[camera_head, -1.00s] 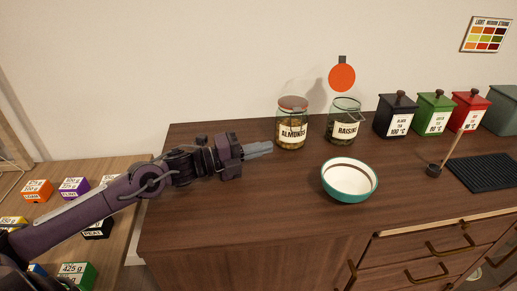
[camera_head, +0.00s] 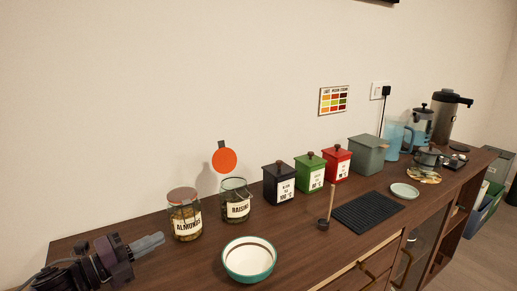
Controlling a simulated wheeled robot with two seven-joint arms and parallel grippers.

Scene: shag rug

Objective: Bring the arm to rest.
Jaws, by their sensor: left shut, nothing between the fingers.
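My left gripper (camera_head: 149,244) is at the lower left of the head view, over the left end of the wooden sideboard (camera_head: 205,265). Its grey fingers are together with nothing between them and point right, toward the jar labelled almonds (camera_head: 185,215). A small gap shows between the fingertips and that jar. The rest of my left arm runs out of the picture at the bottom left. My right gripper is not in view.
A teal-rimmed bowl (camera_head: 249,273) and a raisins jar (camera_head: 236,205) stand near the gripper. Black (camera_head: 279,185), green (camera_head: 310,174) and red (camera_head: 337,163) canisters line the back. A kettle-like pot (camera_head: 428,158) and flask (camera_head: 444,118) stand farther right.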

